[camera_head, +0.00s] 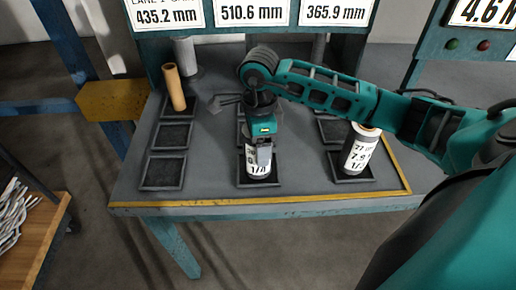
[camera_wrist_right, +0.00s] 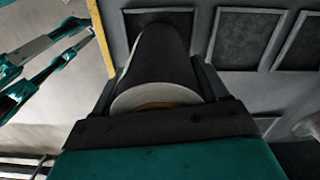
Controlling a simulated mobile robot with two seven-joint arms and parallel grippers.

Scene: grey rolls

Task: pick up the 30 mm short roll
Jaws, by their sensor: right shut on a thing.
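A grey roll with a white printed label (camera_head: 258,168) stands upright at the front middle square tray (camera_head: 275,181). My right gripper (camera_head: 262,150) reaches down over it from above and is shut on it. In the right wrist view the dark roll (camera_wrist_right: 158,55), with its pale end ring, lies between the fingers of my right gripper (camera_wrist_right: 155,95). Its label is partly hidden by the gripper, so I cannot read a 30 mm mark. I cannot tell whether its base touches the tray.
Another labelled roll (camera_head: 359,150) stands in the front right tray. A brown roll (camera_head: 174,87) leans in the back left tray. A grey roll (camera_head: 186,55) stands behind it. The front left tray (camera_head: 163,172) is empty. A yellow edge (camera_head: 230,203) borders the table front.

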